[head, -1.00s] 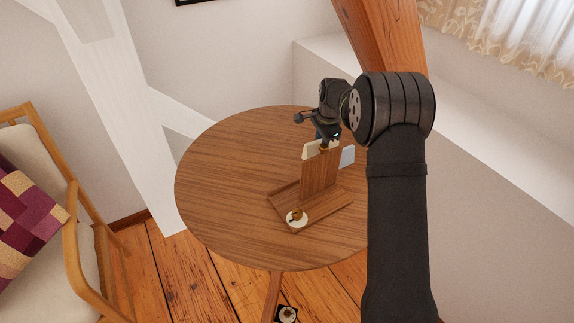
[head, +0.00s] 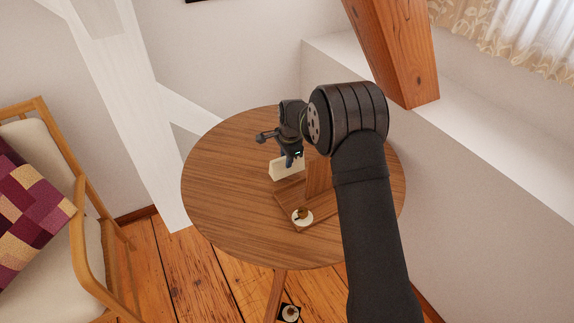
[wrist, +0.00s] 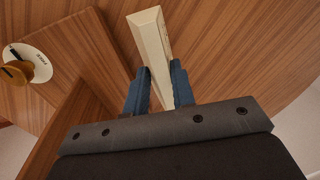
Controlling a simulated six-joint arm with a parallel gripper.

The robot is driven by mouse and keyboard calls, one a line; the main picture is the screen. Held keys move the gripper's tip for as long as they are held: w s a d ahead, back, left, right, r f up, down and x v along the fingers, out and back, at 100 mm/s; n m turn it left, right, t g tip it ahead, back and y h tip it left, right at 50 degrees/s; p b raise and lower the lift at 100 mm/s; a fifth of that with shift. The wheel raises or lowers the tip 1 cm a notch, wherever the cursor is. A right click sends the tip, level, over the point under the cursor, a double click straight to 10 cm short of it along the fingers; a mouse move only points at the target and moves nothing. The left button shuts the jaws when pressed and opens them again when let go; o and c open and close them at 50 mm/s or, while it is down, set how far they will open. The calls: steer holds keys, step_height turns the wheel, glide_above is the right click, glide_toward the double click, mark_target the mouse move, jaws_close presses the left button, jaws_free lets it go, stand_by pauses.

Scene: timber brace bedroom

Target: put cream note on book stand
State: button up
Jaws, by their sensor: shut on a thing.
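The cream note (head: 284,170) is a pale block-like piece. In the head view it stands just left of the upright panel of the wooden book stand (head: 319,178). My gripper (head: 293,160) is above it, shut on its upper edge. In the wrist view the cream note (wrist: 150,38) runs between the two blue fingertips (wrist: 158,82), which hold it from both sides. The book stand shows at the left there, its base (wrist: 88,45) close to the note. I cannot tell whether the note touches the stand or the table.
A white round disc (head: 297,219) with a small brown object lies at the stand's front corner. The round wooden table (head: 225,190) is clear to the left. A timber brace (head: 400,50) and white ledge rise behind at right. A chair (head: 85,240) stands at left.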

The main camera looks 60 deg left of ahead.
steer(key=shift+f, duration=1.6)
steer(key=o, duration=1)
steer(key=shift+f, duration=0.1)
steer(key=shift+c, duration=0.2)
step_height(320, 180, up, 11)
steer(key=d, duration=0.1)
steer(key=shift+d, duration=0.4)
steer(key=shift+o, duration=0.4)
steer(key=shift+d+r, duration=0.1)
steer(key=shift+r, duration=0.45)
